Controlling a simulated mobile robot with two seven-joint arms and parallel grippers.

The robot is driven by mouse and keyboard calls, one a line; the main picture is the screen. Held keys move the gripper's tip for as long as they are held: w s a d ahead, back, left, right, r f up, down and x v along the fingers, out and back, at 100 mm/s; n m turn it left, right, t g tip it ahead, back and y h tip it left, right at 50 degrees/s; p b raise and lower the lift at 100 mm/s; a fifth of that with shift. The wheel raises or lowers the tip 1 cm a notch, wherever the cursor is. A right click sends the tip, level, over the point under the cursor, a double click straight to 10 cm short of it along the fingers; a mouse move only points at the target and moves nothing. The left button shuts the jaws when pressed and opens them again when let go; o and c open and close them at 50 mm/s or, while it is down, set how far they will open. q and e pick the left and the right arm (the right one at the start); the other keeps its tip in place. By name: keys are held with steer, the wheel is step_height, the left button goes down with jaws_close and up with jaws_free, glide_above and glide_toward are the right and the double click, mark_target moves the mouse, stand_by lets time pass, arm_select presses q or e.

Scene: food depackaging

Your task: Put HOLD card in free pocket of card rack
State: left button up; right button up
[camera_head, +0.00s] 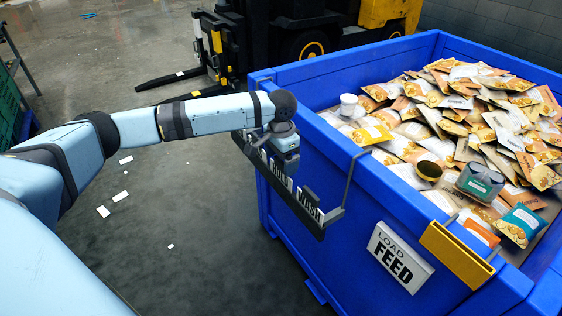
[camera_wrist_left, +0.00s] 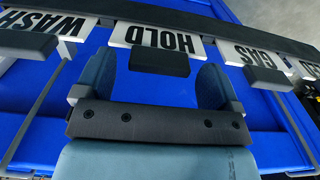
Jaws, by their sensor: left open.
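The card rack (camera_head: 323,226) is a long dark bar hung on the side of the blue bin. White cards stand in it, shown upside down in the left wrist view. The HOLD card (camera_wrist_left: 165,39) is in the middle there, with a dark block in front of it. The WASH card (camera_wrist_left: 50,24) is to its left and the GAS card (camera_wrist_left: 258,57) to its right. My left gripper (camera_wrist_left: 155,72) is open, its fingers on either side of that dark block. In the head view my left gripper (camera_head: 287,160) is over the rack and hides part of it. My right gripper is not in view.
The blue bin (camera_head: 350,190) is full of food packets (camera_head: 500,105). A forklift (camera_head: 300,30) stands behind. The floor left of the bin is mostly clear, with white scraps.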

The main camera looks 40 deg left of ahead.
arm_select(q)
step_height(320, 180, up, 11)
steer(key=p, duration=0.2)
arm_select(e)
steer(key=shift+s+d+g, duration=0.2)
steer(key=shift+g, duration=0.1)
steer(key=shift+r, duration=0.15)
arm_select(q)
steer(key=shift+f, duration=0.1)
